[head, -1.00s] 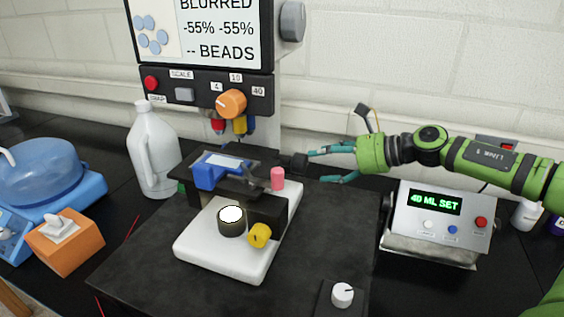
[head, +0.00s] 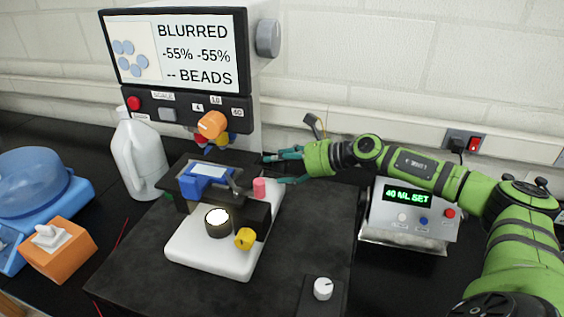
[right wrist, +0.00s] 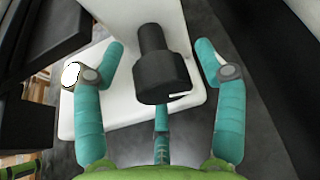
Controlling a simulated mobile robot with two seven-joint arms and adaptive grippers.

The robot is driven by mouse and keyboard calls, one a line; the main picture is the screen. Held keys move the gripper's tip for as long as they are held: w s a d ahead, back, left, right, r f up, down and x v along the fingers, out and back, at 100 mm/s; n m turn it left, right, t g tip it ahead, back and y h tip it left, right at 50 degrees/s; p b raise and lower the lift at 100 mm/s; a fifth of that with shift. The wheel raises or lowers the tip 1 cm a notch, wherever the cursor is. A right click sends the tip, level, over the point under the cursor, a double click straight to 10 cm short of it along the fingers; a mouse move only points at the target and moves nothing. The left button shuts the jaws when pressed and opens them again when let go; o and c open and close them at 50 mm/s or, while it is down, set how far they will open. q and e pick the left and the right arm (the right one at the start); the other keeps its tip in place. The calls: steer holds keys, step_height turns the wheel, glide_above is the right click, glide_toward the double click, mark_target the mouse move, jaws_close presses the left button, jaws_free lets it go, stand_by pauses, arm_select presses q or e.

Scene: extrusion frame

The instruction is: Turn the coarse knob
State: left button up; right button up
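A black stepped knob (right wrist: 163,75) juts out beside the white microscope base. No label on it shows; it fits the coarse knob. In the right wrist view, my right gripper (right wrist: 160,55) has its teal fingers spread to either side of the knob, with visible gaps and no contact. In the head view, the right gripper (head: 276,170) reaches in from the right behind the pink cylinder (head: 260,187), and its fingers largely hide the knob. A yellow knob (head: 244,239) sits at the microscope's front. The screen (head: 178,55) reads BLURRED, -55% -55%. My left gripper is out of view.
An orange selector (head: 212,124) and a grey side knob (head: 268,38) are on the screen unit. A dosing box (head: 408,215) reading 40 ML SET stands under my right arm. A white jug (head: 139,155) stands left.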

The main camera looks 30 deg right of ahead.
steer(key=c, duration=0.9)
steer(key=shift+d+r, duration=0.1)
